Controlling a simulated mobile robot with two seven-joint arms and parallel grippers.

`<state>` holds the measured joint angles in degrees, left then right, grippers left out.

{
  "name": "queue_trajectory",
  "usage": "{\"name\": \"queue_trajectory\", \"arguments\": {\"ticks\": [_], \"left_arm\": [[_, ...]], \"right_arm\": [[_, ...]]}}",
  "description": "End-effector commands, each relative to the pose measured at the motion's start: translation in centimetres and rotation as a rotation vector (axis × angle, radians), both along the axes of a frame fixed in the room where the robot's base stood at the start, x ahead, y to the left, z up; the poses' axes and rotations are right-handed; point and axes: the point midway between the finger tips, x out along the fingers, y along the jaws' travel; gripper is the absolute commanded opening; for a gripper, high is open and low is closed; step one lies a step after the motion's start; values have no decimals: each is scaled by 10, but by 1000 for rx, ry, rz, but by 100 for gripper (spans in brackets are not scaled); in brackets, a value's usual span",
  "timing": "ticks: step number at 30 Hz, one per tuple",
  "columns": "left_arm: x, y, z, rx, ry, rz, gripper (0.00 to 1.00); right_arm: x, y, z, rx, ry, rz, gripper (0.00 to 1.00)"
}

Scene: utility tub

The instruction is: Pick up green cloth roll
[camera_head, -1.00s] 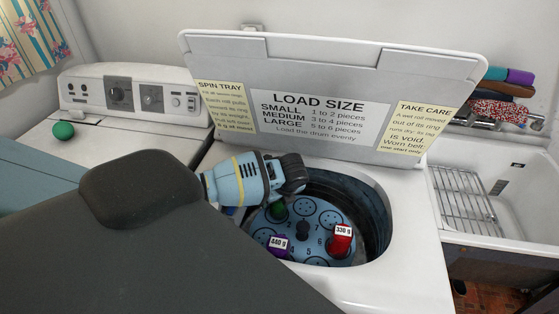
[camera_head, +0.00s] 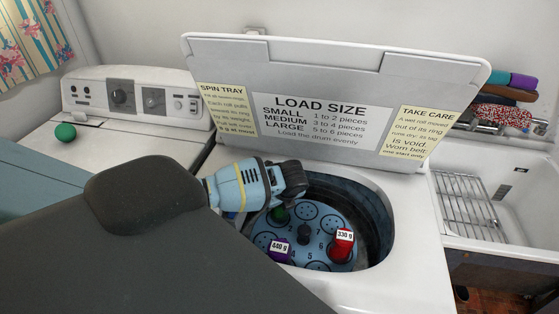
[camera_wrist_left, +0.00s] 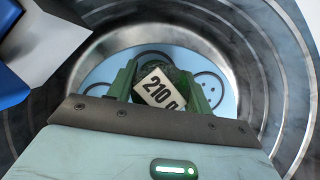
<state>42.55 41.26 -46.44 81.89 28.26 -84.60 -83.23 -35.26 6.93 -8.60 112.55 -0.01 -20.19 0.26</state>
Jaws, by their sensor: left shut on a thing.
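The green cloth roll (camera_head: 279,214) stands on the blue spin tray (camera_head: 320,221) inside the open washer drum, at the tray's back left. In the left wrist view the roll (camera_wrist_left: 174,75) carries a white tag reading 210 g. My left gripper (camera_wrist_left: 160,88) is shut on it, with one finger on each side. In the head view the gripper's wrist comes over the drum's left rim, and it hides the fingers and part of the roll. My right gripper is not in view.
A purple roll (camera_head: 280,251) tagged 440 g and a red roll (camera_head: 343,246) tagged 330 g stand on the tray, around a dark centre post (camera_head: 304,232). The raised lid (camera_head: 330,65) stands behind the drum. A sink (camera_head: 510,200) is at the right.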

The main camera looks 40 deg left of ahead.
Motion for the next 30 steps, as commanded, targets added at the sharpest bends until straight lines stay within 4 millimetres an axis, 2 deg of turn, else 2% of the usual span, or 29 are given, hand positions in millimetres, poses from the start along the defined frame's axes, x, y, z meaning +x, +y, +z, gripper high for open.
{"name": "queue_trajectory", "arguments": {"ticks": [5, 11, 26, 30], "left_arm": [[1, 0, 5, 0, -3, 0, 22], [2, 0, 26, 0, -7, 0, 22], [1, 0, 126, 0, -8, 0, 22], [-11, -28, 121, -2, 1, -5, 22]], "right_arm": [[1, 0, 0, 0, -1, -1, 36], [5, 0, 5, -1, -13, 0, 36], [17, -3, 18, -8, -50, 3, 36], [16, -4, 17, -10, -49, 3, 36]]}}
